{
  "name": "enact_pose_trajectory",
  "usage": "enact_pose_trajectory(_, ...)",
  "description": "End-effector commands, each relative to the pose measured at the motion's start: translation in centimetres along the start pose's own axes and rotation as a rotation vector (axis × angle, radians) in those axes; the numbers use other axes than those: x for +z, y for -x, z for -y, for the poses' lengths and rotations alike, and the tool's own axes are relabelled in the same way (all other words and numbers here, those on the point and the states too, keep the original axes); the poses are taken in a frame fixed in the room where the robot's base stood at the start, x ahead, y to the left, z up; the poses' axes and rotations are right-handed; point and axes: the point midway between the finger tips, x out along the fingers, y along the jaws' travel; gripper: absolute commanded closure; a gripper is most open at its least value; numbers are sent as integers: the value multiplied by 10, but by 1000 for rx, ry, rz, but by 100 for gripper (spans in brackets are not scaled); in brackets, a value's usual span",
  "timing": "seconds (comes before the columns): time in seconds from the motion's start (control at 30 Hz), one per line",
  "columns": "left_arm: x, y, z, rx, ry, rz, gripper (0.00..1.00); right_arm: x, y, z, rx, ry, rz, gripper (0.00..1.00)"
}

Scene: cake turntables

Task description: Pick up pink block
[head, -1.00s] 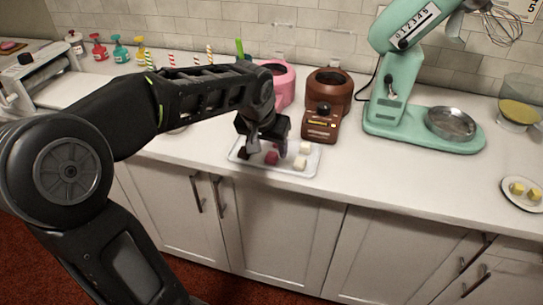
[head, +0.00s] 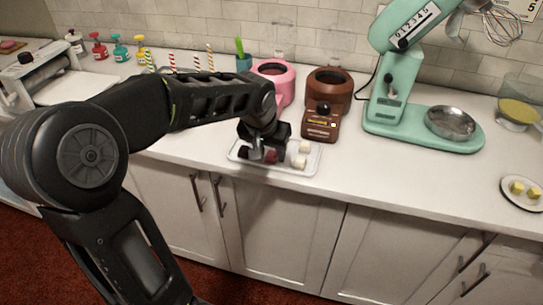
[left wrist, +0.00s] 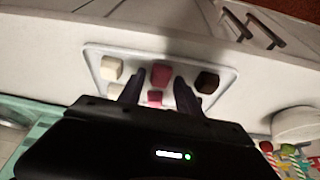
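A white tray (head: 312,167) on the counter holds several small blocks. In the left wrist view the tray (left wrist: 225,62) shows a dark pink-red block (left wrist: 161,75) in its outer row and a lighter pink block (left wrist: 155,97) behind it, partly hidden by my gripper. My left gripper (head: 264,154) is low over the tray. In the left wrist view its two fingers (left wrist: 159,78) are spread apart, with the pink-red block showing between their tips. I cannot tell whether they touch it. My right gripper is not in view.
White blocks (left wrist: 112,67) and a dark brown block (left wrist: 207,82) lie beside the pink ones. A brown melting pot (head: 328,90) and a pink one (head: 284,75) stand just behind the tray. A green mixer (head: 398,100) is to the right. The counter front is clear.

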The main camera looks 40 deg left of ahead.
Motion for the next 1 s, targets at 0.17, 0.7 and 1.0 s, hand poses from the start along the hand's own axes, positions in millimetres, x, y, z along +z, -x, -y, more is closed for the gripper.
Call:
enact_pose_trajectory(0.17,0,0,0,0,0,0,75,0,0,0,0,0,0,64)
enact_pose_trajectory(0.7,0,0,0,0,0,0,100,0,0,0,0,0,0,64)
enact_pose_trajectory(1.0,-5,11,0,0,1,-3,100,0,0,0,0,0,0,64)
